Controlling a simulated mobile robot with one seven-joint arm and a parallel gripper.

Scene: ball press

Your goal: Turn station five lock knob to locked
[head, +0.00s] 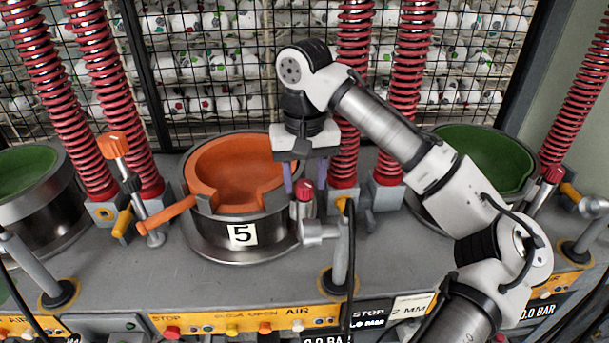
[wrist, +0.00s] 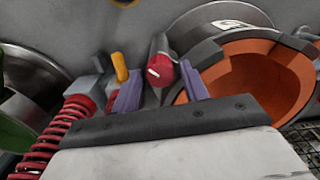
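Station five is the orange-lined round press (head: 235,170) with a white "5" label on its front; part of its orange bowl (wrist: 255,80) shows in the wrist view. Its lock knob (head: 304,192) is the small red knob at the bowl's front right, on a grey metal fitting. In the wrist view the knob (wrist: 160,71) is red with a short white mark on its face. My gripper (head: 305,181) is open above the knob, its two purple fingers pointing down. In the wrist view the knob lies between the fingertips (wrist: 162,80), with gaps visible beside it; I cannot tell the depth.
Red spring-wrapped columns (head: 356,90) stand close behind my gripper. An orange lever (head: 165,215) sits at the bowl's left, and a yellow handle (head: 342,204) is right of the knob. A green-lined press (head: 485,155) stands to the right. A wire-mesh fence (head: 215,70) closes the back.

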